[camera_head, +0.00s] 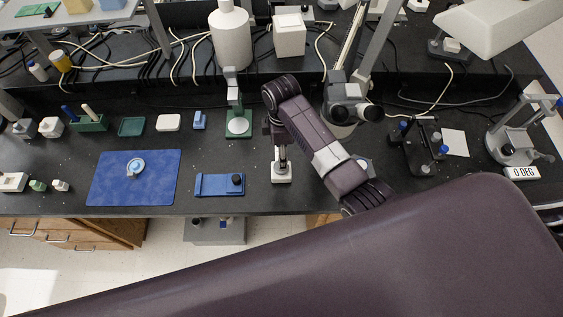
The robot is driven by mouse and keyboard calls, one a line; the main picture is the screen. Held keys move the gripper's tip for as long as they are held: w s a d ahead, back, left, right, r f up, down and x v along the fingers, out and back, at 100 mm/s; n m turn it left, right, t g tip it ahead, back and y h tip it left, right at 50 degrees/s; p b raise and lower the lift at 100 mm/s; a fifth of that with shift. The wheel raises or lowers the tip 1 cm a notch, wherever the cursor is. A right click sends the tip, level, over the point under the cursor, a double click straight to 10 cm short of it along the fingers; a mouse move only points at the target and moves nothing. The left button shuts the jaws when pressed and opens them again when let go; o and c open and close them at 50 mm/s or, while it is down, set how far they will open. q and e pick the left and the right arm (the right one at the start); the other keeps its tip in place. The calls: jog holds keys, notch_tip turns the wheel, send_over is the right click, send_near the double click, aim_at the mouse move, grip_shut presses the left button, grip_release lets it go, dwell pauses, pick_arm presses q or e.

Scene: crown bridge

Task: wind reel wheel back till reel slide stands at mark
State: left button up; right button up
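I cannot surely tell which thing is the reel. A low blue block with a black round knob (237,179) lies near the bench's front edge. A black stand with blue knobs (425,150) stands on the right; its small parts are unclear. No reel slide or mark can be made out. My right arm comes in from the lower right, and its gripper (281,163) points down at a small white block (282,179), right of the blue block. Its fingers are too small to tell whether open or shut, or touching the block. My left gripper is not in view.
A blue mat (105,187) with a small round item lies on the left. A green stand with a white disc (238,126) is behind the blue block. A grey instrument (515,147) with a "0 DEG" label stands far right. Cables and a white bottle (231,40) fill the back.

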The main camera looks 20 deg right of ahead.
notch_tip(320, 180, down, 5)
jog(key=shift+a+p, duration=0.1)
jog(key=shift+p, duration=0.3)
jog(key=shift+f, duration=1)
jog(key=shift+c, duration=0.2)
jog(key=c, duration=1.1)
jog(key=shift+m, duration=0.3)
jog(key=m, duration=0.3)
jog(key=shift+m, duration=2)
